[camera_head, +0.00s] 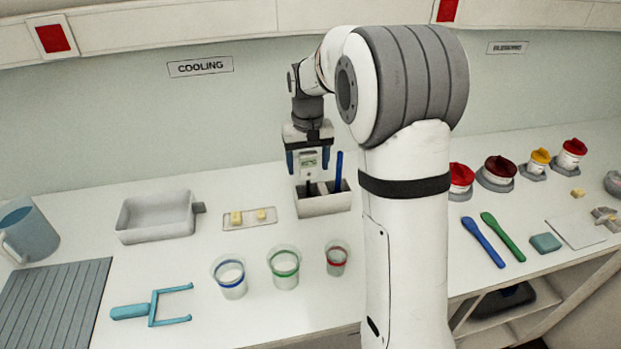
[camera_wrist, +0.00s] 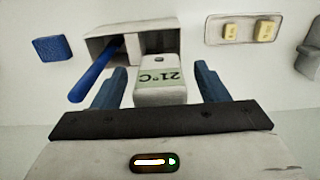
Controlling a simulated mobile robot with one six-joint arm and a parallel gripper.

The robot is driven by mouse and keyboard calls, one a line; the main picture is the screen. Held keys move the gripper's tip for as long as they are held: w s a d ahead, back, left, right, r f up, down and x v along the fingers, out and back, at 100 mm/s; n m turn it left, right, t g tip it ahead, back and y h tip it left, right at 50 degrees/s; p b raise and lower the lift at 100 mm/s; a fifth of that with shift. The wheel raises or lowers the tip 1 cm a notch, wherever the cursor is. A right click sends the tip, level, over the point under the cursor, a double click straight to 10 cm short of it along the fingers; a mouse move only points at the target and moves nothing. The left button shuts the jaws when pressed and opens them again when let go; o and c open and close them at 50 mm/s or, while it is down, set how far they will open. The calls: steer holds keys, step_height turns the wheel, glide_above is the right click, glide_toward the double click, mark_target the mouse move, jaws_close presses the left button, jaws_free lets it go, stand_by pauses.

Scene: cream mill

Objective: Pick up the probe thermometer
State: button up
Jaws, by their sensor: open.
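The probe thermometer (camera_wrist: 160,85) is a pale block with a green display reading 21°C. It stands upright in a compartment of a white holder (camera_head: 323,206), and in the head view its display (camera_head: 308,160) shows between my fingers. My gripper (camera_head: 308,162) is open, pointing down over the holder. In the wrist view its two blue fingers (camera_wrist: 160,88) stand on either side of the thermometer, with a visible gap on each side. The thermometer's lower part is hidden in the holder.
A blue-handled tool (camera_head: 339,170) stands in the holder's other compartment, close to my finger. A small tray with yellow pieces (camera_head: 249,218) lies to the left. Several cups, including a red-banded one (camera_head: 337,258), stand in front. A grey bin (camera_head: 157,217) is farther left.

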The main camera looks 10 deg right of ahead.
steer(key=shift+c, duration=0.4)
steer(key=c, duration=0.9)
